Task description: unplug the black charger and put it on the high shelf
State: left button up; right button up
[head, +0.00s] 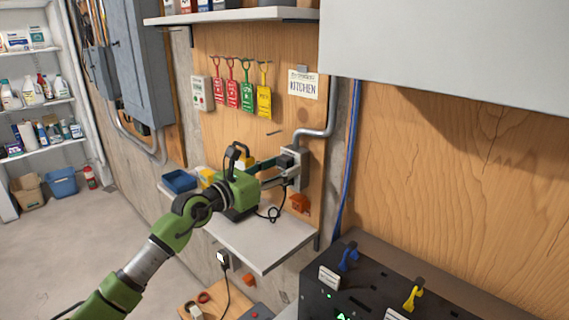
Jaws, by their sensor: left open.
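The black charger (286,160) appears to sit in the grey wall outlet box (300,158) on the wooden panel. A black cord (272,213) hangs below it and loops over the lower shelf. My left gripper (283,170) is open, with its fingers reaching to the outlet at the charger. The fingers partly hide the charger, and I cannot tell whether they touch it. The high shelf (235,16) is at the top of the panel, with several boxes standing on it. My right gripper is not in view.
The lower shelf (265,242) under the outlet holds a blue bin (179,181). Colored tags (247,88) hang below the high shelf. A grey conduit (325,125) rises beside the outlet. A large grey cabinet (450,40) overhangs at right. A black panel box (380,285) stands lower right.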

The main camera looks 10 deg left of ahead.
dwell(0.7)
pick_arm(q)
grip_shut()
jog(key=shift+s, duration=0.1)
jog(key=shift+s+a+p, duration=0.15)
jog(key=shift+p, duration=0.2)
jog(key=shift+p+v, duration=0.3)
jog(key=shift+v, duration=0.8)
jog(key=shift+p+v, duration=0.35)
jog(key=shift+v, duration=1.25)
